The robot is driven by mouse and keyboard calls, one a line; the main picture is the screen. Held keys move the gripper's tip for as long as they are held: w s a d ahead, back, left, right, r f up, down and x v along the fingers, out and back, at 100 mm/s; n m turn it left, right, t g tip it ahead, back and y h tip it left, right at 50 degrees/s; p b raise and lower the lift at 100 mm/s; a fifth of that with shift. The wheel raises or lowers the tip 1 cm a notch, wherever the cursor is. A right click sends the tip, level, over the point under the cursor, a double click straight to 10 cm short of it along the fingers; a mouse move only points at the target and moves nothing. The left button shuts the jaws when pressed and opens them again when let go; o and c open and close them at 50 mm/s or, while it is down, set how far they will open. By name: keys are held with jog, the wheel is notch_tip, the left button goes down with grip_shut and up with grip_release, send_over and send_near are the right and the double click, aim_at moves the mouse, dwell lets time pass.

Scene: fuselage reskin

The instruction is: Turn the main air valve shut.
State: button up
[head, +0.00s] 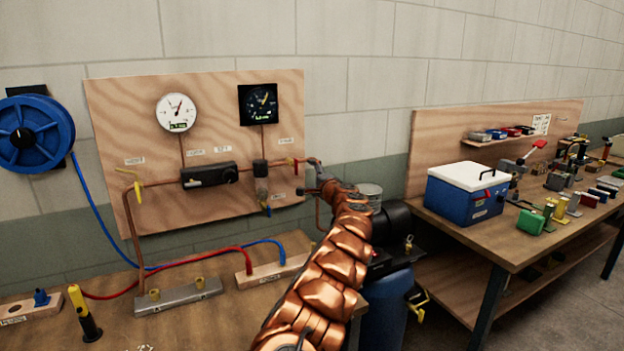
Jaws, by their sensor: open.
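A plywood air board (215,90) hangs on the wall with copper pipe, gauges and small labels too blurred to read. A yellow lever valve (136,184) sits at the left end of its pipe. A small red fitting (292,162) sits at the right end, close to my gripper. I cannot tell from the labels which one is the main air valve. My gripper (308,178) is open at the board's right edge, at the end of my copper-scaled arm. Its fingers are small and partly hidden, and I cannot tell whether they touch anything.
A white dial gauge (177,112) and a black gauge (259,104) top the board. A blue hose reel (33,135) hangs left. Hoses and a manifold (178,296) lie on the front bench. A blue cooler (466,192) stands on the right bench, with a dark tank between benches.

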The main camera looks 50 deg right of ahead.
jog(key=shift+s+a, duration=0.3)
jog(key=shift+a, duration=0.05)
jog(key=shift+a, duration=0.1)
dwell(0.6)
